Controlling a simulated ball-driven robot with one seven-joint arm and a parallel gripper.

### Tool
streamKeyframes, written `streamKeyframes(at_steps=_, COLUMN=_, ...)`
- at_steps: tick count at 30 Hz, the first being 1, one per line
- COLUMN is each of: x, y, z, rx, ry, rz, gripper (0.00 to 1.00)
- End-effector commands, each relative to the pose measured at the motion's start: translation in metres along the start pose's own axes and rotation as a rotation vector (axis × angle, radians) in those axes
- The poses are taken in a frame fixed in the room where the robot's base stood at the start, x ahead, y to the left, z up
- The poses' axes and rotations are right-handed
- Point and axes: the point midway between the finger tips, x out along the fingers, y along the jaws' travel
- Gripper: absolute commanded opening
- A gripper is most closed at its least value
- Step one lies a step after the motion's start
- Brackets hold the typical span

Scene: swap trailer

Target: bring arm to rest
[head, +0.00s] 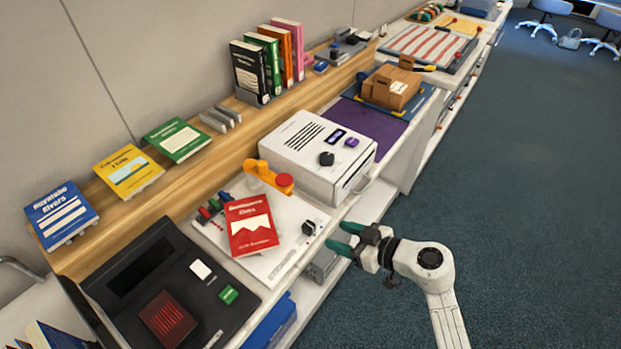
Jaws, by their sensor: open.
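My gripper (345,240) is open and empty, with its teal fingertips pointing left toward the counter's front edge. It is in the head view, right of the red book (250,225) and in front of the white board (285,250) that the book lies on. My white arm bends at a round joint and runs down to the bottom edge of the picture. I see no contact between the fingers and any object, though the exact gap to the counter edge is hard to tell.
A white box with knobs (310,145) stands behind the gripper. A black scanner-like device (155,290) lies at the lower left. Books stand on the raised wooden ledge (200,170). A cardboard box (392,88) sits farther back. The blue-green floor (520,190) at right is clear.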

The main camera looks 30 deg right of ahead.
Motion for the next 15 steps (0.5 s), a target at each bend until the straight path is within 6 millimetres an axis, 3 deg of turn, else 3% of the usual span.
streamKeyframes(at_steps=5, x=0.0, y=0.0, z=-0.001, rx=-0.002, ry=0.004, rz=0.003, gripper=0.53)
streamKeyframes(at_steps=8, x=-0.002, y=0.005, z=-0.012, rx=-0.02, ry=0.042, rz=0.039, gripper=0.53)
streamKeyframes(at_steps=11, x=-0.011, y=0.019, z=-0.037, rx=-0.062, ry=0.134, rz=0.136, gripper=0.53)
streamKeyframes(at_steps=15, x=-0.041, y=0.049, z=-0.082, rx=-0.108, ry=0.289, rz=0.365, gripper=0.53)
